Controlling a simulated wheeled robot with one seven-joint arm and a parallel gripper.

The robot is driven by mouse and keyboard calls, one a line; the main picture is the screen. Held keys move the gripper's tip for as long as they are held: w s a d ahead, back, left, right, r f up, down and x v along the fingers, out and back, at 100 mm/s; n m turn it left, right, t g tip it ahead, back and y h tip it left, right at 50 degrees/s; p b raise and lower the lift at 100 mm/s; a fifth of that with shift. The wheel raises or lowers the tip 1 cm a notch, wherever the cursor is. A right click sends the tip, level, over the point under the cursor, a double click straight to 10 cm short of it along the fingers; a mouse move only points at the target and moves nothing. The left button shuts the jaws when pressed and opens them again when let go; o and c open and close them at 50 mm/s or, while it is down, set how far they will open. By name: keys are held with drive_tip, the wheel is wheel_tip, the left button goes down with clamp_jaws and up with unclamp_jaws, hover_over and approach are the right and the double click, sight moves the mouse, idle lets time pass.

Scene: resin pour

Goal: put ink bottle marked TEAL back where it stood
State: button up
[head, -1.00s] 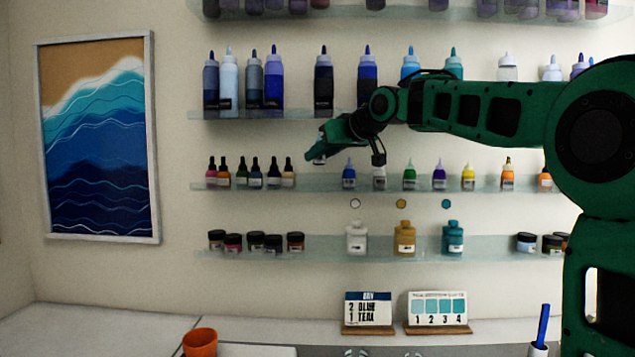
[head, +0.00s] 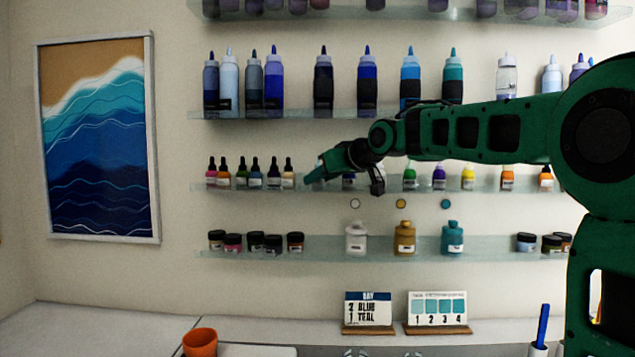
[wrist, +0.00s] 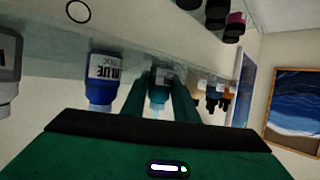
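My gripper (head: 322,170) is at the middle shelf, in the gap between the dropper bottles and the blue bottle. In the wrist view, which is upside down, my gripper (wrist: 159,98) has its two fingers on either side of a small teal bottle (wrist: 160,92) and looks shut on it. The bottle's pale label faces my wrist and its light nozzle points the same way as that of the standing blue bottle, so it looks upright. Its base is near the shelf; I cannot tell whether it touches. In the head view my gripper mostly hides it.
The blue ink bottle (wrist: 103,82) stands close beside one finger; it shows partly in the head view (head: 349,179). Several dropper bottles (head: 251,174) stand to the left on the middle shelf (head: 205,187). Large bottles stand above, jars below. A sign (head: 368,309) reads 2 BLUE, 1 TEAL.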

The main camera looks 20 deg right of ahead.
drive_tip(key=shift+r, duration=0.1)
drive_tip(key=v, duration=1.2)
idle(0.4)
